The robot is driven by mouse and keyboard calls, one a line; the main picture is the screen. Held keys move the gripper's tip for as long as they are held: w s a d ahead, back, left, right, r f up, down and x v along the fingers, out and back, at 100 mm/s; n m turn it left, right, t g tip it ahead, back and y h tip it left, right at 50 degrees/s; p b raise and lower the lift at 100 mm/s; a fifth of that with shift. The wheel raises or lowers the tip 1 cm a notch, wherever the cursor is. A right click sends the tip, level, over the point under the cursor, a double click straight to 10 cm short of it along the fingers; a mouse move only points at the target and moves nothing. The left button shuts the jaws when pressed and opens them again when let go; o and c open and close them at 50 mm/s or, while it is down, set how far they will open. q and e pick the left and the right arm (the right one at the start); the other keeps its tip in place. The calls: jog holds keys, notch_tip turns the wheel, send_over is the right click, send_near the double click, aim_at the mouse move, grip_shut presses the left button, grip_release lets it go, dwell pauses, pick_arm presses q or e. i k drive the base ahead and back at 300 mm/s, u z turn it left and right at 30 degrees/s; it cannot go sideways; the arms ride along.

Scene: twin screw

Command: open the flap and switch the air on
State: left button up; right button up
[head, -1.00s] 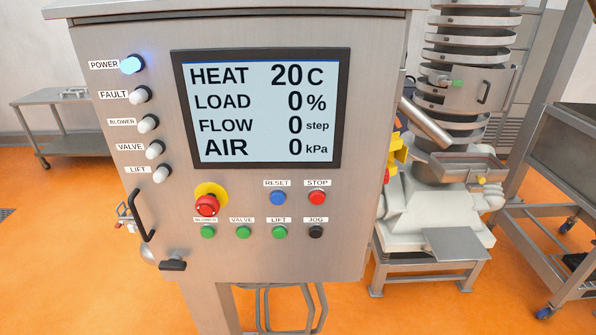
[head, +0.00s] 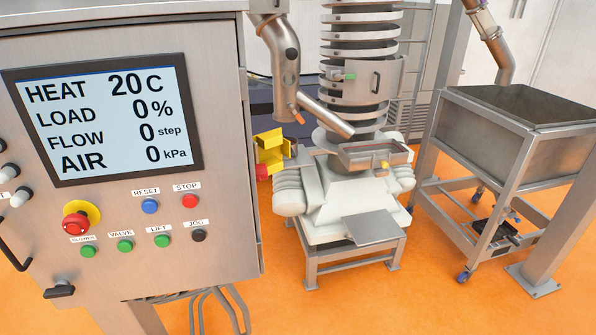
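The control cabinet (head: 225,150) fills the left side of the head view. Its screen (head: 105,118) reads HEAT 20 C, LOAD 0 %, FLOW 0 step and AIR 0 kPa. A yellow bracket-like part (head: 269,150) with a red piece (head: 262,172) shows just right of the cabinet, partly hidden behind its edge. I cannot tell whether this is the flap or the air switch. A small green handle (head: 350,77) is on the spiral tower. Neither of my grippers is in view.
The spiral tower (head: 352,113) stands on a white ribbed base (head: 335,190) on a steel stand (head: 350,257). A steel hopper on wheels (head: 490,133) is at right. Red emergency stop (head: 77,225) and small buttons are on the cabinet. Orange floor (head: 430,300) is clear in front.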

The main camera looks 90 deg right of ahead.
aim_at(261, 169)
jog(key=k, duration=0.85)
jog(key=z, duration=2.15)
jog(key=i, duration=0.5)
